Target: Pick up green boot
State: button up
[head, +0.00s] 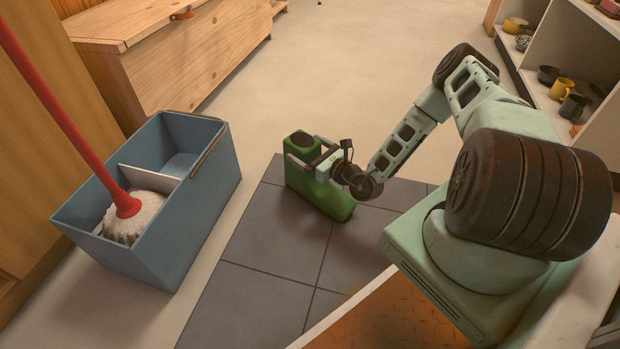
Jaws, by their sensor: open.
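A green boot (327,201) stands upright on the dark grey floor tiles (274,235), its shaft opening at the top left and its toe toward the lower right. My gripper (299,156) is open at the boot's shaft, reaching in from the right. Its fingers appear to lie on either side of the shaft. I cannot tell whether they touch it. The gripper covers part of the shaft's right side.
A blue mop bucket (203,226) with a white mop head (146,216) and red handle stands left of the boot. A wooden chest (165,55) is at the back left. Shelves (550,92) with cups stand at the right. The floor behind the boot is clear.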

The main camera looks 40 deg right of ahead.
jog(key=shift+w, duration=0.1)
jog(key=c, duration=2)
jog(key=shift+r, duration=0.15)
